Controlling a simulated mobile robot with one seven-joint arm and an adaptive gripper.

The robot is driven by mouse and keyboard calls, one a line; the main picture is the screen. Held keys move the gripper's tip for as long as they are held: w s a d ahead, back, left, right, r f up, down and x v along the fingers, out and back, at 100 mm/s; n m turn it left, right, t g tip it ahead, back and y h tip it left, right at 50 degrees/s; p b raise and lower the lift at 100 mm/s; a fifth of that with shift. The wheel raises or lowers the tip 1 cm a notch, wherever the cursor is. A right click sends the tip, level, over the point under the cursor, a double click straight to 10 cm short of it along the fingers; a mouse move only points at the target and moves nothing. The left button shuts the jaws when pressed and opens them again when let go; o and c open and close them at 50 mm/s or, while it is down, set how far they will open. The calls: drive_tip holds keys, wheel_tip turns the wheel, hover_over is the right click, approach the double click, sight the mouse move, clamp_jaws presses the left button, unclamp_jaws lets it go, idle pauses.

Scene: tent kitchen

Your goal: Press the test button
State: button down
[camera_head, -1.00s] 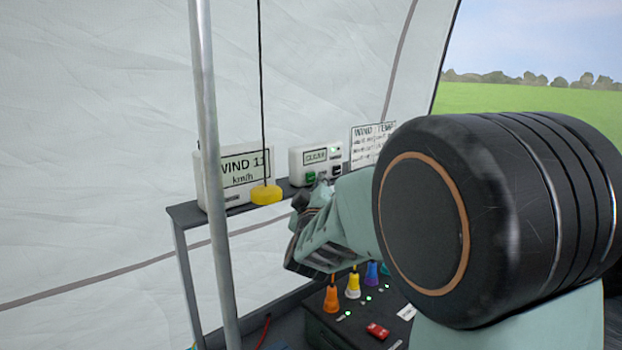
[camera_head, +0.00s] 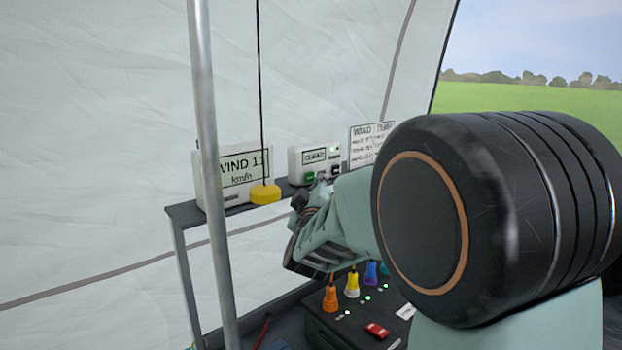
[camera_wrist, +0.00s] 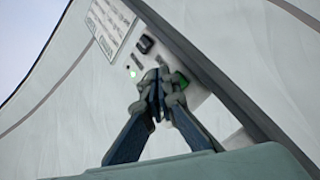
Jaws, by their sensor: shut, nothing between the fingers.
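A small white device (camera_head: 308,165) with a display, a green button (camera_head: 310,177) and dark controls stands on the shelf. In the wrist view the device's white face (camera_wrist: 205,102) shows a green button (camera_wrist: 182,80), a black button (camera_wrist: 145,44) and a lit green lamp (camera_wrist: 132,72). I cannot read which button is the test button. My gripper (camera_wrist: 158,84) is shut and empty. Its tips are in front of the device's face, beside the green button in the wrist view. I cannot tell whether they touch it.
A wind display (camera_head: 243,170) reading "WIND 11 km/h" and a yellow disc (camera_head: 265,194) on a hanging cord are left of the device. A printed card (camera_head: 366,147) stands at its right. A metal pole (camera_head: 211,150) rises in front. Below is a dark box (camera_head: 340,328) with coloured plugs.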

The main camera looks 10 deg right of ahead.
drive_tip(key=shift+w+a, duration=0.25)
drive_tip(key=shift+w, duration=0.1)
drive_tip(key=shift+w+a, duration=0.25)
drive_tip(key=shift+w, duration=0.15)
idle(0.9)
drive_tip(key=shift+s, duration=0.15)
drive_tip(key=shift+s+d, duration=0.5)
drive_tip(key=shift+s, duration=0.15)
drive_tip(key=s+d, duration=0.1)
drive_tip(key=s, duration=0.1)
drive_tip(key=s+d+b, duration=0.1)
drive_tip(key=s, duration=0.1)
drive_tip(key=shift+d+b, duration=0.3)
drive_tip(key=shift+d, duration=0.1)
idle(0.6)
